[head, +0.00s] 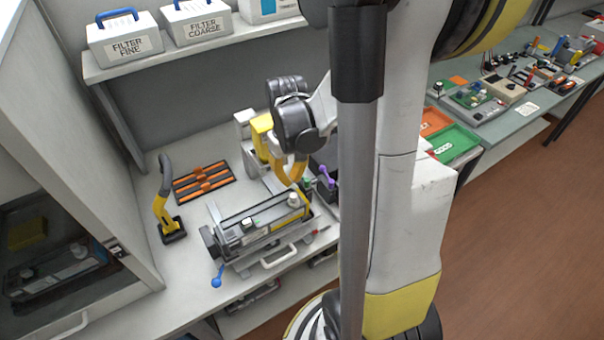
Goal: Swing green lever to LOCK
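My gripper (287,170), with yellow fingers below a dark wrist, points down at the back right of the grey cartridge unit (262,226). The view is too small to tell whether the fingers are open or shut, or touch anything. A small green part (307,183) shows just right of the fingers, beside a purple lever (326,177). I cannot tell whether this green part is the green lever, and no LOCK mark is readable. My arm hides some of the area to the right.
A blue-knobbed lever (217,277) sticks out at the unit's front left. A shelf (190,56) with filter boxes hangs above. Bare bench lies at front left.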

